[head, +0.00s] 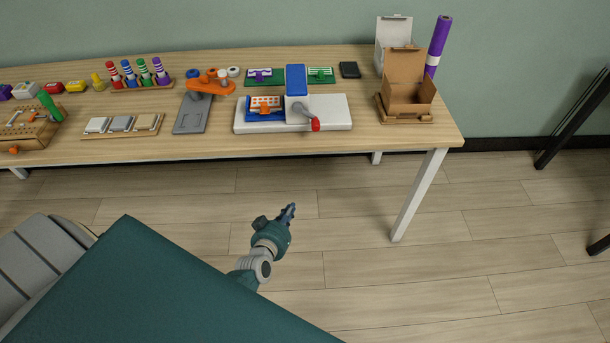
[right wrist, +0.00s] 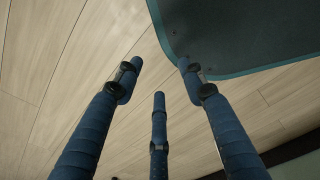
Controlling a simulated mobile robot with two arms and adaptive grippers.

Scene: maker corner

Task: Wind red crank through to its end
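The red crank (head: 315,125) shows in the head view as a grey bent arm with a red knob. It sits at the right part of a white base (head: 338,113) with an upright blue-and-white block (head: 296,80) beside it. The knob hangs toward the table's front edge.
The wooden table (head: 215,142) holds an orange lever device (head: 212,86), a grey plate (head: 193,114), striped pegs (head: 142,73) and an open cardboard box (head: 407,92). A purple roll (head: 438,45) stands at the back right. The floor before the table is clear.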

